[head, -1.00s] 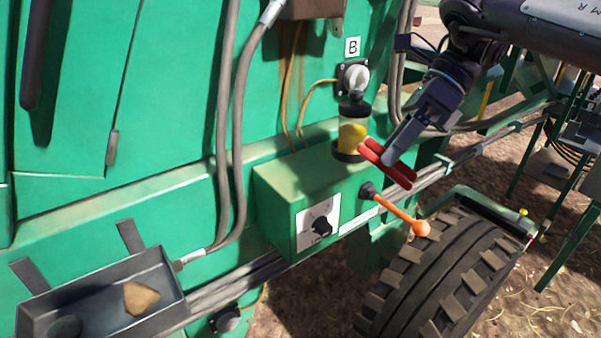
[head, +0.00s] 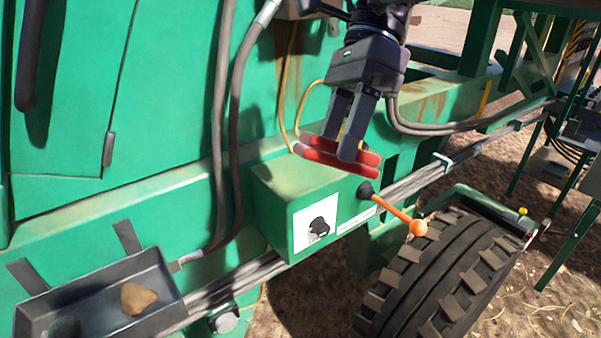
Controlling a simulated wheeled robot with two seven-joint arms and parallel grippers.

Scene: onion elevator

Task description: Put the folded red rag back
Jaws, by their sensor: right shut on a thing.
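The folded red rag (head: 318,157) is held between the two fingers of my right gripper (head: 350,140). The rag lies roughly level across the fingertips and sticks out on both sides. The gripper points down, above the green box (head: 270,185) on the machine's side and toward its right end. I cannot tell whether the rag touches the box. My left gripper is not in view.
A grey metal tray (head: 172,295) at lower left holds a tan lump (head: 137,298) and a dark round thing (head: 64,328). An orange-knobbed lever (head: 400,215) sticks out from the box's right end. A large tire (head: 440,275) is at lower right. Grey hoses (head: 222,130) run down the green panel.

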